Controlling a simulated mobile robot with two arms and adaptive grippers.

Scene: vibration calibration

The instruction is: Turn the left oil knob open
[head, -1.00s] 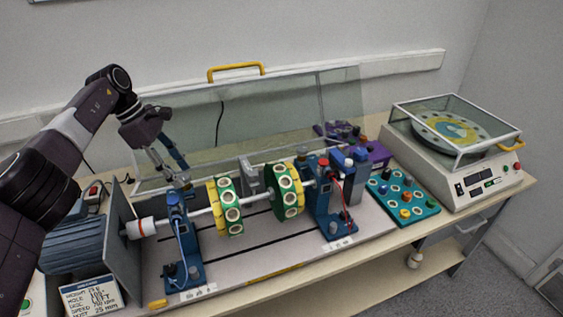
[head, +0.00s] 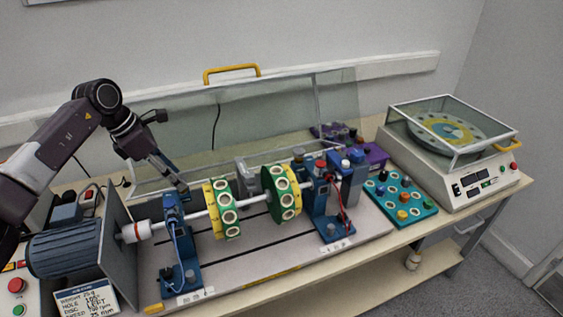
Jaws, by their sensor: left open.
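The left blue bearing stand (head: 185,250) carries the left end of the shaft (head: 197,215). My left gripper (head: 181,188) is open, and its fingers point down and to the right at the top of this stand. The left oil knob cannot be made out clearly; the fingertips overlap the stand's top in the picture. I cannot tell whether they touch anything. The right bearing stand (head: 328,228) has a red cap (head: 321,164) on top. My right gripper is not in view.
Two green and yellow discs (head: 222,208) (head: 281,193) sit on the shaft. A blue motor (head: 66,248) and an upright grey plate (head: 120,250) stand left of the stand. A clear raised cover (head: 270,118) rises behind. A teal tray (head: 415,213) lies to the right.

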